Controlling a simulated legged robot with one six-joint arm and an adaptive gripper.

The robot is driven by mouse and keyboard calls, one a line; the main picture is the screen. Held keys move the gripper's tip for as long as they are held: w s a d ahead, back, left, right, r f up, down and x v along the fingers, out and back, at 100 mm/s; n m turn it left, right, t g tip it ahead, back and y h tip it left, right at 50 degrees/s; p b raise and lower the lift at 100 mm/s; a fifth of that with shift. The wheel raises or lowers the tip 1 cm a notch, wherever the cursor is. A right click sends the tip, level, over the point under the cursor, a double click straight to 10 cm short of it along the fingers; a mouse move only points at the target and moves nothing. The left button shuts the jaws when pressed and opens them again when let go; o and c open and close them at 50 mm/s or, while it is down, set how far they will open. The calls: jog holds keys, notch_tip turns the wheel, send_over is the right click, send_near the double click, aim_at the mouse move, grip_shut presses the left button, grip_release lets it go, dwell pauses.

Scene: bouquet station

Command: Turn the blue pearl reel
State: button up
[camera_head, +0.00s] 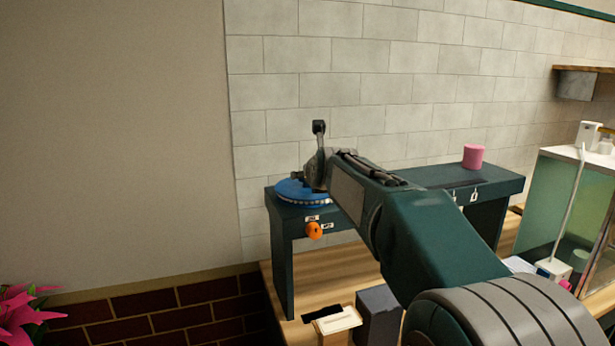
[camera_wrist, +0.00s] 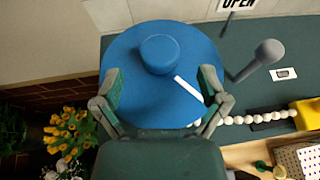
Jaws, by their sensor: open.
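The blue pearl reel (camera_head: 291,189) sits on the left end of a dark green raised shelf. In the wrist view the reel (camera_wrist: 140,95) is a broad blue disc with a round raised hub (camera_wrist: 160,50) and a white stripe running from the hub toward the lower right. My gripper (camera_wrist: 161,78) is open, with one finger on each side over the disc and the hub between and beyond the tips. Whether the fingers touch the disc cannot be told. In the head view my gripper (camera_head: 312,178) is over the reel and hides part of it.
A string of white pearls (camera_wrist: 255,118) runs right from the reel toward a yellow block (camera_wrist: 307,114). A grey lever (camera_wrist: 262,58) stands right of the reel. An orange knob (camera_head: 314,230) is on the shelf front. A pink cylinder (camera_head: 473,156) stands at the shelf's right.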

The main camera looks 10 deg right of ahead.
jog(key=v, duration=0.8)
